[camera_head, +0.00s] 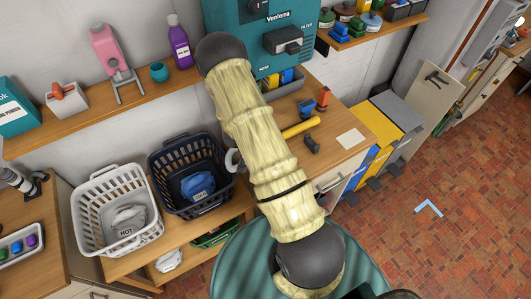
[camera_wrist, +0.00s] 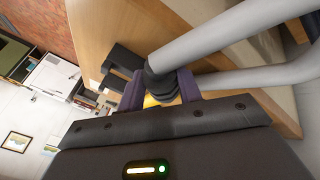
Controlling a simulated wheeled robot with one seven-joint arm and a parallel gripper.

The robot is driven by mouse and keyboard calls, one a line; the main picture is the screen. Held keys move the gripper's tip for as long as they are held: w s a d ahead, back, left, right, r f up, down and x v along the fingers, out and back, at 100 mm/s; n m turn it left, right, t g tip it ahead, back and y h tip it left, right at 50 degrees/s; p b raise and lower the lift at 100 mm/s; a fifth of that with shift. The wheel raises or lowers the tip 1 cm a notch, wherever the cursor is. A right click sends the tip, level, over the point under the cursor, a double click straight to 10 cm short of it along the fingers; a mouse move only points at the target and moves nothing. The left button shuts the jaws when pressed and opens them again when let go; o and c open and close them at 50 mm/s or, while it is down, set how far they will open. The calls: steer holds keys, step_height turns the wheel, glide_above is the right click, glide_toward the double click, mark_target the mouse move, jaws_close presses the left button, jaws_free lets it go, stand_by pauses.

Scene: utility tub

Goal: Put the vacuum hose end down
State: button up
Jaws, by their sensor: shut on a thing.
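My gripper (camera_wrist: 164,92) shows in the wrist view, its purple fingers shut on the black vacuum hose end (camera_wrist: 161,75). Pale grey hose (camera_wrist: 220,30) runs from it to the upper right, with a second length (camera_wrist: 260,76) below. A wooden surface (camera_wrist: 105,25) lies behind the hose end; I cannot tell whether they touch. In the head view my arm hides the gripper and most of the hose. A white curved piece (camera_head: 232,161), perhaps hose, shows beside the arm.
The wooden bench (camera_head: 338,122) carries a yellow-handled tool (camera_head: 300,128), an orange-and-blue tool (camera_head: 322,98), a small dark block (camera_head: 312,145) and a pale card (camera_head: 351,139). A white basket (camera_head: 88,208) and a dark basket (camera_head: 165,168) stand left. Yellow and blue bins (camera_head: 375,130) stand right.

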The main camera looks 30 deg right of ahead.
steer(key=shift+f, duration=0.1)
steer(key=shift+f, duration=0.1)
steer(key=o, duration=1)
steer(key=shift+w, duration=0.1)
steer(key=shift+a+r, duration=0.2)
steer(key=shift+r, duration=0.3)
steer(key=v, duration=1.1)
steer(key=shift+r+b, duration=0.2)
steer(key=shift+b, duration=0.15)
steer(key=shift+a, duration=0.1)
